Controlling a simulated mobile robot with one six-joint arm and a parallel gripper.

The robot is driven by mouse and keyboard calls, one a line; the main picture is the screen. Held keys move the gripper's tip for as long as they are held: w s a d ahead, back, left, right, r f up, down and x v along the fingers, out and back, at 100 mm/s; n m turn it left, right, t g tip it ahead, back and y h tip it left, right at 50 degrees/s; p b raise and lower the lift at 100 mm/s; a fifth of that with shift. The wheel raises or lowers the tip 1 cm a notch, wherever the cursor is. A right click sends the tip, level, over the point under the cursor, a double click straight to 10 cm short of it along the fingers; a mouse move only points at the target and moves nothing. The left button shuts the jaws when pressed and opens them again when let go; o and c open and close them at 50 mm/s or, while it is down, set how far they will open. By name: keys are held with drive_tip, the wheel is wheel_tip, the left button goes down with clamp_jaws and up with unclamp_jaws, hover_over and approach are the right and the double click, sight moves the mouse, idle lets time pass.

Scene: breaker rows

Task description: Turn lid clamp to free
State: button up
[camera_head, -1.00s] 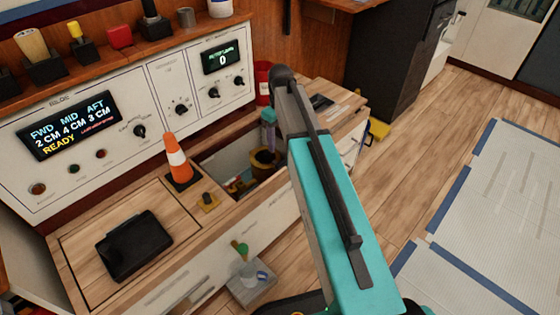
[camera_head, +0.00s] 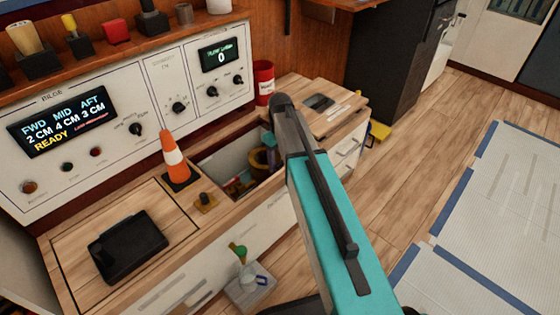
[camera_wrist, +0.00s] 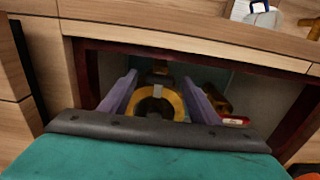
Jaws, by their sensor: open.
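The wrist view shows a yellow ring-shaped fitting (camera_wrist: 157,105) with a dark centre, down inside the bench opening, with a small dark and yellow piece (camera_wrist: 160,69) at its far side. This looks like the lid and its clamp, but I cannot tell the clamp's setting. My gripper (camera_wrist: 160,78) is open, its two purple fingers to the left and right of the fitting; I cannot tell whether they touch it. In the head view the fitting (camera_head: 262,158) is partly hidden behind my gripper (camera_head: 269,139) and arm.
The opening (camera_head: 222,156) has dark red edges close around my gripper. A red can (camera_head: 263,82) stands behind. A red-labelled item (camera_wrist: 235,121) lies inside, right.

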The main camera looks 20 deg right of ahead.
drive_tip(key=c, duration=1.1)
drive_tip(key=shift+o, duration=0.2)
drive_tip(key=shift+r+m+p, duration=0.2)
drive_tip(key=shift+m+p, duration=0.3)
drive_tip(key=shift+p, duration=0.55)
drive_tip(key=shift+r+m+p, duration=0.1)
drive_tip(key=shift+m+p, duration=0.6)
drive_tip(key=shift+p, duration=0.45)
drive_tip(key=m+p, duration=0.5)
drive_tip(key=p, duration=0.1)
drive_tip(key=shift+m+p, duration=0.3)
drive_tip(key=m+p, duration=0.4)
drive_tip(key=m, duration=0.1)
drive_tip(key=m+p, duration=0.1)
drive_tip(key=m, duration=0.2)
drive_tip(key=m+p, duration=0.1)
drive_tip(key=m, duration=0.1)
drive_tip(key=shift+w+f+p, duration=0.1)
drive_tip(key=shift+f+p, duration=0.15)
drive_tip(key=shift+p, duration=0.05)
